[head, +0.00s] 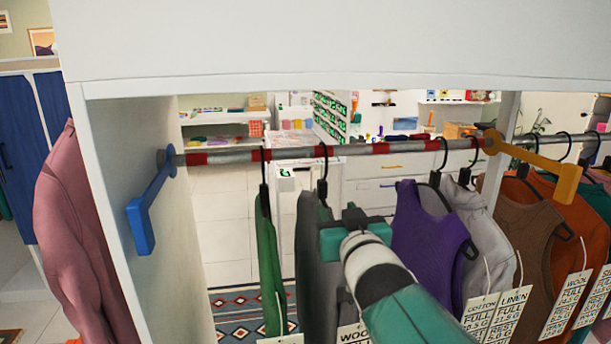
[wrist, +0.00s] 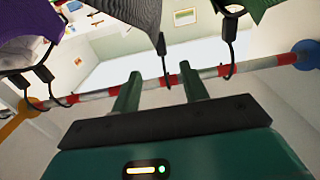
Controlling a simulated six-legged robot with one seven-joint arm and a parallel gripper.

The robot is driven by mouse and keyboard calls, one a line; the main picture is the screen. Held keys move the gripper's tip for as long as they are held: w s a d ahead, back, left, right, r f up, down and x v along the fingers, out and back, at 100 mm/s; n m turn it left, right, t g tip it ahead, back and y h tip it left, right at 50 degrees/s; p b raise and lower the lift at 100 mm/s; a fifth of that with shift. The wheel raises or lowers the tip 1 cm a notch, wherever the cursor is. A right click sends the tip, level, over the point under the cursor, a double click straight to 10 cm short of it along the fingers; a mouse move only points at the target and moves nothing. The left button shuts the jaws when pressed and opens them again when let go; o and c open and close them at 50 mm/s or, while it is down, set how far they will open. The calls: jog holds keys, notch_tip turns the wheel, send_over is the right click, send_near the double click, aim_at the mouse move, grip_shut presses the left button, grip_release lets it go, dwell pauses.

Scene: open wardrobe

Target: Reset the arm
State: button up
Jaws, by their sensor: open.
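My gripper (head: 355,224) is in front of the hanging clothes, between the dark grey garment and the purple garment in the head view. In the wrist view my gripper (wrist: 160,90) has its two fingers apart with nothing between them. The red-and-white striped rail (head: 390,148) runs beyond the fingers; it also crosses the wrist view (wrist: 151,84). My teal and white arm reaches up from the lower right of the head view. It hides part of the grey and purple garments.
A green garment (head: 268,262), the dark grey one (head: 310,250), the purple one (head: 425,225) and several more hang from the rail. A blue bracket (head: 146,210) and a yellow bracket (head: 540,165) jut forward. Left of the green garment the rail is free.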

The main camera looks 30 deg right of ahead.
jog(key=shift+v, duration=0.85)
